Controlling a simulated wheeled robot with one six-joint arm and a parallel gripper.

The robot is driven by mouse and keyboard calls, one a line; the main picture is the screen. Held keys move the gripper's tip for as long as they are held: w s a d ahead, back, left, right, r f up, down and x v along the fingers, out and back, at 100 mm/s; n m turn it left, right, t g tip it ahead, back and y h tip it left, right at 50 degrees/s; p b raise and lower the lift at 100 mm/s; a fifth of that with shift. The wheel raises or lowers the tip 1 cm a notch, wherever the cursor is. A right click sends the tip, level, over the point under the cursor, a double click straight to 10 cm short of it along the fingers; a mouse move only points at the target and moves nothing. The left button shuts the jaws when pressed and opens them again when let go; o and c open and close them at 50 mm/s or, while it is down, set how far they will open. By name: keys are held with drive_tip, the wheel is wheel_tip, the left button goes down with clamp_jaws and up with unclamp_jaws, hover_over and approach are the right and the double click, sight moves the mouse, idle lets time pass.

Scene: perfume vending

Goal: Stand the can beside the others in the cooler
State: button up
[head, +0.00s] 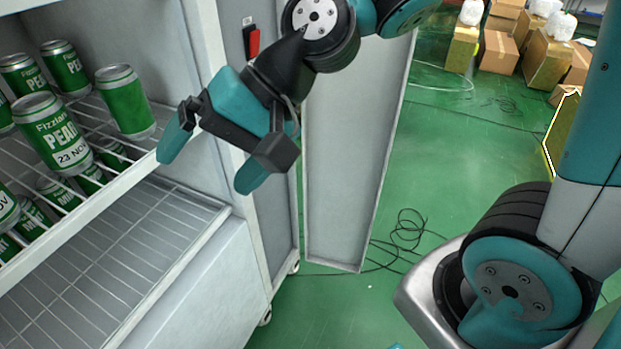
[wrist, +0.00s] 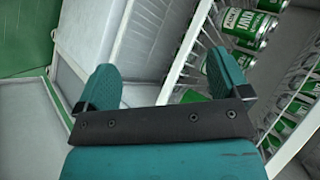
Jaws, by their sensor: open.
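My gripper (head: 213,160) is open and empty, just outside the front edge of the cooler's upper wire shelf (head: 112,193). A green can (head: 126,102) stands near the right end of that shelf, a short way left of my gripper and apart from it. Several other green cans, such as the front one (head: 52,135) with a white label and date, stand further left on the same shelf. In the wrist view, my gripper's fingers (wrist: 163,75) are apart with nothing between them. Labelled cans (wrist: 245,28) show beyond the right finger, which partly hides the shelf.
More cans (head: 30,215) stand on a lower level. The lower wire rack (head: 105,265) is bare where visible. The open cooler door (head: 345,160) stands right of my gripper. Cardboard boxes (head: 500,50) lie at the back right, and a loose cable (head: 405,228) lies on the green floor.

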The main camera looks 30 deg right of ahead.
drive_tip(key=s+d+n+g+h, duration=0.1)
drive_tip(key=s+d+n+h, duration=0.4)
drive_tip(key=s+d+n, duration=0.3)
drive_tip(key=shift+s+f+n, duration=0.15)
drive_tip(key=shift+f+n, duration=0.15)
drive_tip(key=shift+f, duration=0.1)
